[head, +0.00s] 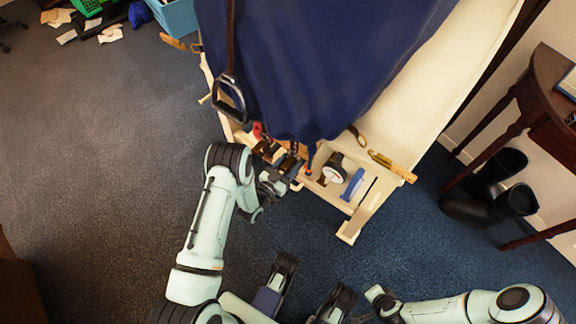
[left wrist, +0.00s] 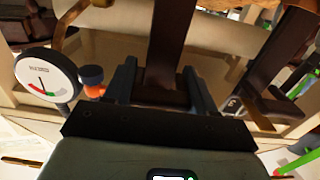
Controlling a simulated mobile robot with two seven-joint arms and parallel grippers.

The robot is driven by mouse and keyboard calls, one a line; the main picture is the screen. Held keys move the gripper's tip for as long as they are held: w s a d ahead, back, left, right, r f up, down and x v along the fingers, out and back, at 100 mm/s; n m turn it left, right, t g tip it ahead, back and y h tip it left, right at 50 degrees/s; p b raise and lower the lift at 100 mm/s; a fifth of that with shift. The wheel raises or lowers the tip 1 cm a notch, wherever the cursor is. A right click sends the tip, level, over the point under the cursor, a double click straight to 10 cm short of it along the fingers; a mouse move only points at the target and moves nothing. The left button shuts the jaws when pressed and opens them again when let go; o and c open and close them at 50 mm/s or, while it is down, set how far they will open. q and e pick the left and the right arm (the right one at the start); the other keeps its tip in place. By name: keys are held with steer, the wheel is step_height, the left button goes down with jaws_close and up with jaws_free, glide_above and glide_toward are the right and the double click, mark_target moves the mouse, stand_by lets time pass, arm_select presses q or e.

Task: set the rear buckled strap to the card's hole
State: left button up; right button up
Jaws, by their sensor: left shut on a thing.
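My left gripper (head: 280,178) is at the near end of the pale wooden stand, under the hanging edge of a dark blue cover. In the left wrist view its two dark fingers (left wrist: 163,90) are shut on a brown strap (left wrist: 170,42) that runs upward between them. A second brown strap (left wrist: 280,60) hangs to the right. The buckle and the strap's holes cannot be made out, and I cannot identify the card. My right arm comes in at the lower right; its gripper (head: 378,300) shows only in part, and its opening is unclear.
The blue cover (head: 310,60) drapes over the wooden stand (head: 348,230). A metal stirrup (head: 229,100) hangs at the cover's left.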

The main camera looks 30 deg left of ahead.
arm_select(q)
steer(key=o, duration=1.5)
steer(key=shift+s, duration=0.1)
steer(key=shift+s, duration=0.35)
steer(key=s+a+p, duration=0.1)
steer(key=s+p, duration=0.1)
steer(key=s, duration=1)
steer(key=shift+s+a+p, duration=0.25)
steer(key=shift+p, duration=0.1)
arm_select(e)
steer(key=shift+g+y, duration=0.3)
steer(key=shift+g, duration=0.2)
steer(key=shift+s+a+r, duration=0.55)
steer(key=shift+s+r, duration=0.25)
steer(key=shift+s, duration=0.1)
steer(key=shift+s+a+r, duration=0.55)
steer(key=shift+s+r, duration=0.25)
steer(key=shift+s, duration=0.05)
